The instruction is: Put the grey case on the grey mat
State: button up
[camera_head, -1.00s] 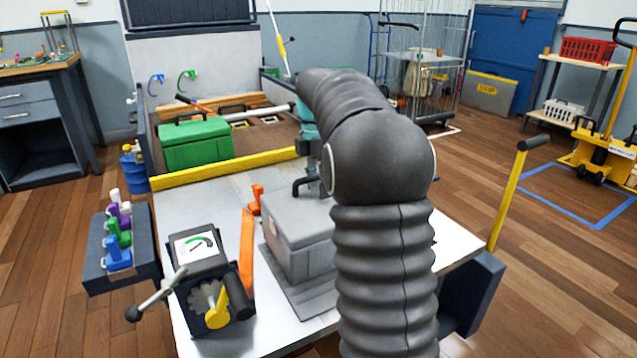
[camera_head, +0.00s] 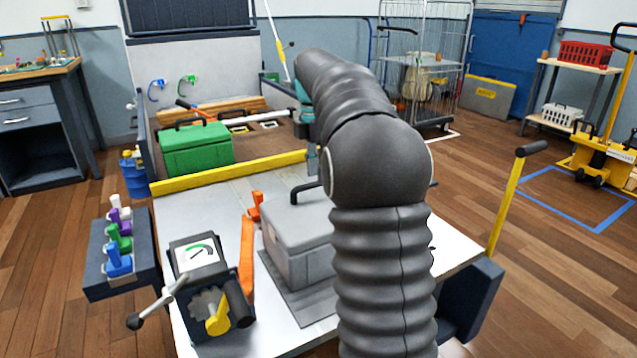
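The grey case (camera_head: 297,246) sits on the grey mat (camera_head: 306,305) on the white-topped table, with the mat's edge showing in front and at its left. The case stands upright, and its dark handle (camera_head: 306,190) rises from the lid. My arm covers the case's right part. My gripper is hidden behind my own arm, so its fingers and whether they touch the case do not show.
A green case (camera_head: 196,150) stands behind the yellow bar (camera_head: 228,171). A dark side tray (camera_head: 121,262) with coloured clips is at far left.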

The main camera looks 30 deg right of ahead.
notch_tip(320, 180, up, 7)
jog(key=p, duration=0.1)
jog(key=shift+w, duration=0.25)
jog(key=s+a+m+t, duration=0.3)
jog(key=s+a+m, duration=0.7)
jog(key=s, duration=0.5)
jog(key=s+a+f+m+t, duration=0.1)
jog(key=s+a+f+m, duration=0.2)
jog(key=s+f, duration=0.3)
jog(key=s+a+f+m+t, duration=0.2)
jog(key=s+a+f+m, duration=0.1)
jog(key=s+f+m, duration=0.2)
jog(key=s+f, duration=0.2)
jog(key=s, duration=0.1)
jog(key=shift+s+a+f+t, duration=0.2)
jog(key=shift+s+a+t, duration=0.1)
jog(key=shift+s, duration=0.1)
